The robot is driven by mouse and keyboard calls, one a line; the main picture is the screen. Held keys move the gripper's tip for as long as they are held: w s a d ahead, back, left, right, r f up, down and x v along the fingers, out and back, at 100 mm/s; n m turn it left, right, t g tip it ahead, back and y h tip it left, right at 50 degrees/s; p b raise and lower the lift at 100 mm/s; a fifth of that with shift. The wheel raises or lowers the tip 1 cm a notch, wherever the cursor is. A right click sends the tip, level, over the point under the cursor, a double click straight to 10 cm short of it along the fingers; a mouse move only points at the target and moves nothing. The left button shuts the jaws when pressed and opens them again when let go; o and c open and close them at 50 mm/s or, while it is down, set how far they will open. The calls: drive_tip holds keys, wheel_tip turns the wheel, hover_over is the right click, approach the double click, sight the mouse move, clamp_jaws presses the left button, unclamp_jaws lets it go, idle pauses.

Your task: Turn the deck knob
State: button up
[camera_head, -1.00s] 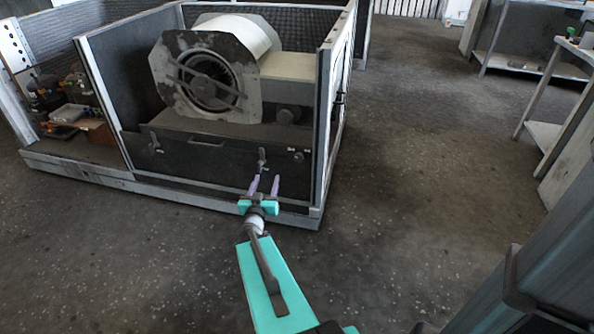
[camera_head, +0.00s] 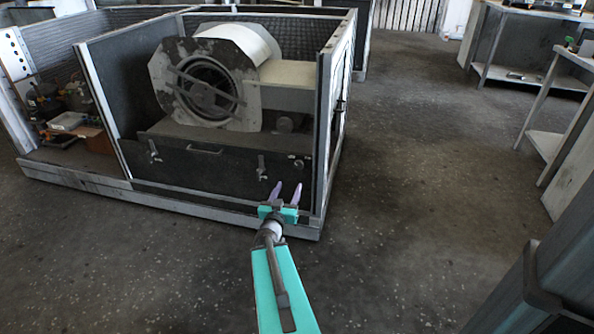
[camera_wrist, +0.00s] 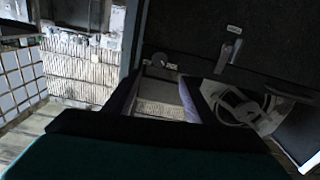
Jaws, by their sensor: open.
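A small round knob (camera_head: 299,163) sits near the right end of the dark front panel (camera_head: 215,168) below the blower. I cannot tell for sure that it is the deck knob. My gripper (camera_head: 286,189) is open and empty, its two pale purple fingers pointing toward the panel. In the head view its tips appear just below the knob; the gap in depth is unclear. In the wrist view the gripper fingers (camera_wrist: 158,95) stand apart, and a small round knob-like part (camera_wrist: 160,60) shows beyond the gap between them.
The blower (camera_head: 207,85) stands inside the walled housing. A latch (camera_head: 261,167) is left of the knob, and another latch (camera_head: 154,150) is further left. The housing's right post (camera_head: 322,130) rises close to the knob. Floor in front is clear.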

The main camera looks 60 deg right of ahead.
sight(298, 166)
drive_tip(key=shift+b+x, duration=2.2)
drive_tip(key=shift+x, duration=4.45)
drive_tip(key=c, duration=1)
